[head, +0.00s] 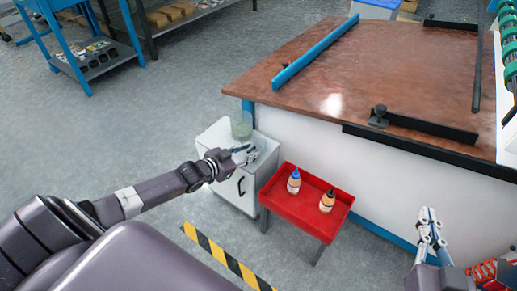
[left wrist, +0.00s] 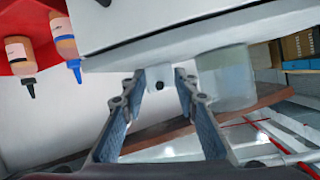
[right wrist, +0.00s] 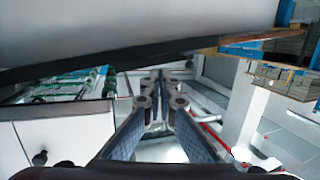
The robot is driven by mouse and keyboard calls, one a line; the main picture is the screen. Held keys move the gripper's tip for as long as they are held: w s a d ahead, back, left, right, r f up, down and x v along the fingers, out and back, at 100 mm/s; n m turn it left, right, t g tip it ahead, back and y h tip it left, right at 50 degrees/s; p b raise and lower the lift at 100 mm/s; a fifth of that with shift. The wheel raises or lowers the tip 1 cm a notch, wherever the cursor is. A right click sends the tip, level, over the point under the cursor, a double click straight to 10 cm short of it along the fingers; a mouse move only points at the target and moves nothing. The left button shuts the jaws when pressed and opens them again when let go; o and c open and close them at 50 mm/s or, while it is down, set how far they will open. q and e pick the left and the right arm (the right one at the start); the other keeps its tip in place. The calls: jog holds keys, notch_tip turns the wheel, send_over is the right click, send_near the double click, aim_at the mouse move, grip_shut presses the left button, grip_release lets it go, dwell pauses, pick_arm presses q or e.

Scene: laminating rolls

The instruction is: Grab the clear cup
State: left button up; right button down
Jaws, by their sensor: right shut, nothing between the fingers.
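The clear cup (head: 241,124) stands on top of the small white cabinet (head: 213,138), near its back corner, and looks greenish and see-through. My left gripper (head: 246,154) is over the cabinet top, in front of the cup. In the left wrist view, which is upside down, the left gripper (left wrist: 159,76) has its fingers apart with no cup between them. The cup (left wrist: 226,78) is beyond the right finger there, partly covered by it. My right gripper (head: 428,222) is away at the right, beside the workbench; in the right wrist view its fingertips (right wrist: 161,78) meet, empty.
A red tray (head: 294,213) with two bottles, one blue-capped (head: 294,181) and one dark-capped (head: 327,201), stands right of the cabinet. A brown-topped workbench (head: 350,70) stands behind it. A yellow-black strip (head: 222,255) marks the floor. The floor left of the cabinet is clear.

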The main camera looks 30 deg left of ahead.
pick_arm(q)
jog(key=shift+w+f, duration=0.1)
jog(key=shift+w, duration=0.05)
grip_shut()
dwell(0.6)
